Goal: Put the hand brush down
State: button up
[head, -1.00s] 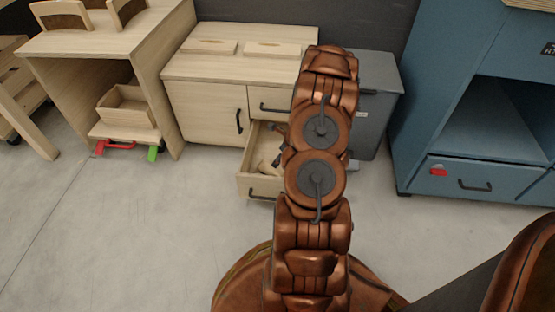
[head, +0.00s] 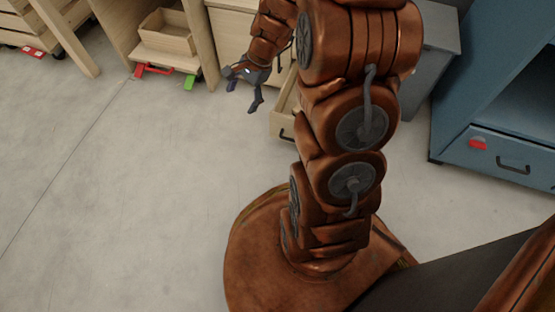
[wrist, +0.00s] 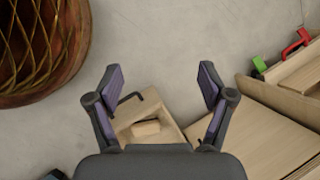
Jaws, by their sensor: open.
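My gripper (head: 244,95) is open and empty, in front of the wooden cabinet and to the left of its pulled-out drawer (head: 281,127) in the head view. In the wrist view, my gripper (wrist: 160,74) has its two fingers spread wide, with bare floor between the tips. The open drawer (wrist: 172,108) lies below and beyond them. A pale wooden piece (wrist: 146,128) lies inside the drawer; I cannot tell if it is the hand brush. My arm hides part of the drawer in the head view. No hand brush is clearly identifiable elsewhere.
A blue cabinet (head: 500,150) stands at the right. The floor (head: 120,190) at left is clear.

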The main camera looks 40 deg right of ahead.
jog(key=s+a+r+n+g+h, duration=0.1)
jog(key=s+a+r+n, duration=0.25)
jog(key=s, duration=0.25)
jog(key=s+a+r+n+g, duration=0.2)
jog(key=s+a+r+n, duration=0.1)
jog(key=s+a+n, duration=0.2)
jog(key=s+r+n+g+h, duration=0.1)
jog(key=s+n, duration=0.3)
jog(key=s, duration=0.4)
jog(key=s+r+n+g+h, duration=0.1)
jog(key=s+r+n+h, duration=0.1)
jog(key=s, duration=0.5)
jog(key=shift+s+d+r+n+h, duration=0.15)
jog(key=shift+s+r+n+h, duration=0.25)
jog(key=shift+r+n, duration=0.45)
